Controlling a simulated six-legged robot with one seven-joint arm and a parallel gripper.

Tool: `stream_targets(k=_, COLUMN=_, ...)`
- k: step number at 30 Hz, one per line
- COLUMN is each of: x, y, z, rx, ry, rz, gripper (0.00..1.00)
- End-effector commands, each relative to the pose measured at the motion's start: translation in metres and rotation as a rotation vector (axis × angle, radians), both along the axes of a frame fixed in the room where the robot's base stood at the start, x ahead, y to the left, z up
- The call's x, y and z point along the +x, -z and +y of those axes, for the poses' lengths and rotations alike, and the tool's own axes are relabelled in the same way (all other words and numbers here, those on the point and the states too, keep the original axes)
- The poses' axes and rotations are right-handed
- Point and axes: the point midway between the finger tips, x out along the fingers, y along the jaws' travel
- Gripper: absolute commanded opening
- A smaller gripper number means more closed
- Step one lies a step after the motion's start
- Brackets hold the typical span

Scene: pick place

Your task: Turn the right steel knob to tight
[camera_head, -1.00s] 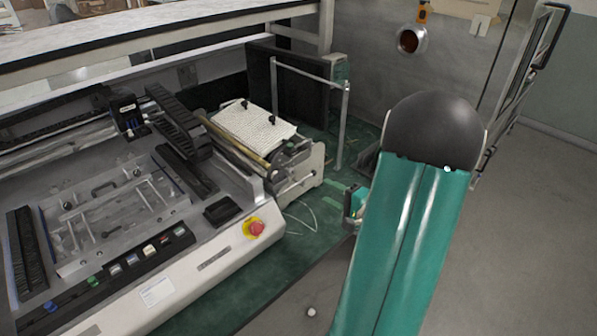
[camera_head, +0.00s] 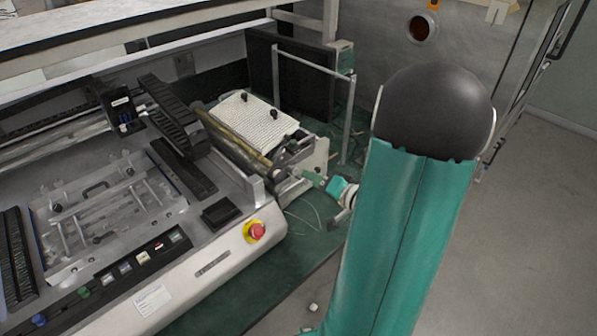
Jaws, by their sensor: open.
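The machine's ribbed white plate (camera_head: 252,122) carries two dark knobs, a far one (camera_head: 244,97) and a right, nearer one (camera_head: 273,115). Below it, at the steel end plate (camera_head: 314,160), are small metal rods and round parts; I cannot tell which is the right steel knob or how tight it is. My gripper (camera_head: 318,180) shows just left of my large teal arm link, teal and silver, pointing left toward the end plate. It is open, with nothing seen in it. Its fingertips are small, and I cannot tell whether they touch the machine. Part of my wrist is hidden behind the arm link.
A red emergency button (camera_head: 256,231) sits on the machine's front corner. A metal rail frame (camera_head: 352,118) stands behind the end plate. A row of push buttons (camera_head: 125,267) lines the front panel. Grey floor (camera_head: 540,230) is clear at the right.

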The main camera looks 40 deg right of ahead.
Motion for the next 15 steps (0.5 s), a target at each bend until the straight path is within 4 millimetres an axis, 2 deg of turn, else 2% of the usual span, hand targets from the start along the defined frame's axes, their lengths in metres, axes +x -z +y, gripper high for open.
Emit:
stream_targets(k=6, x=0.043, y=0.009, z=0.001, rx=0.003, ry=-0.002, rz=-0.001, gripper=0.44)
stream_targets(k=10, x=0.060, y=0.013, z=0.000, rx=0.001, ry=0.000, rz=0.000, gripper=0.44)
stream_targets(k=15, x=0.070, y=0.015, z=0.000, rx=0.002, ry=0.002, rz=0.000, gripper=0.44)
